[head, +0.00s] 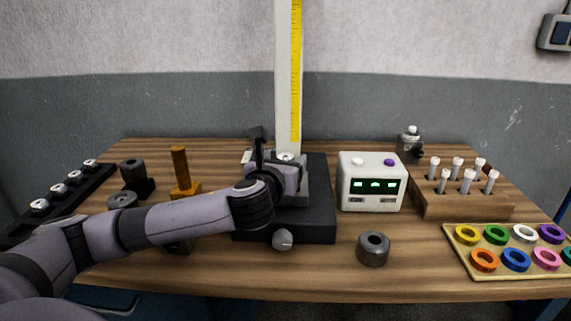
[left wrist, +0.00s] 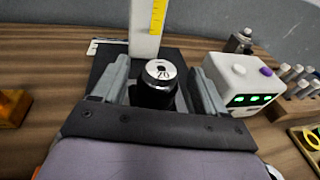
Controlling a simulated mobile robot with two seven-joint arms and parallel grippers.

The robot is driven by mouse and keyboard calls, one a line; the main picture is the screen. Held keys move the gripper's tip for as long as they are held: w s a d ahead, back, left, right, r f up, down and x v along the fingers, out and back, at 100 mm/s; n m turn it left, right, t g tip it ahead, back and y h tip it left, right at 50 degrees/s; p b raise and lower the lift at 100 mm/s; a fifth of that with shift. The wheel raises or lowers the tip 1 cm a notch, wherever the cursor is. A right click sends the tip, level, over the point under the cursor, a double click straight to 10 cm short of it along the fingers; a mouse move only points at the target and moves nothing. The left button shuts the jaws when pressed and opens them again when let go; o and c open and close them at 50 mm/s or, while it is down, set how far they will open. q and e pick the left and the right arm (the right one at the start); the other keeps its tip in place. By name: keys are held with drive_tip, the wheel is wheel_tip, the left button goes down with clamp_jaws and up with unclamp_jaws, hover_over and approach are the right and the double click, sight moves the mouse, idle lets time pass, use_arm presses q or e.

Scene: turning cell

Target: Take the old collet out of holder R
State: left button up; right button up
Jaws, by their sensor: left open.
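A black cylinder with a silver, numbered top (left wrist: 160,72) stands upright on the dark base of the height gauge in the left wrist view. I cannot tell whether it is holder R, as no letter is readable. Its top also shows in the head view (head: 286,156). My left gripper (left wrist: 160,85) is open, with one finger on each side of the cylinder and gaps visible. In the head view my left gripper (head: 275,170) hides most of the cylinder. My right gripper is not in view.
The gauge column (head: 288,80) rises close behind my left gripper. A white box with green displays (head: 371,182) stands right of it. A dark ring (head: 373,249) lies in front. A wooden rack (head: 465,203), coloured rings on a board (head: 505,272) and a black strip (head: 70,192) flank the table.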

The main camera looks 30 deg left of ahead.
use_arm(q)
drive_tip(key=shift+w, duration=0.25)
clamp_jaws()
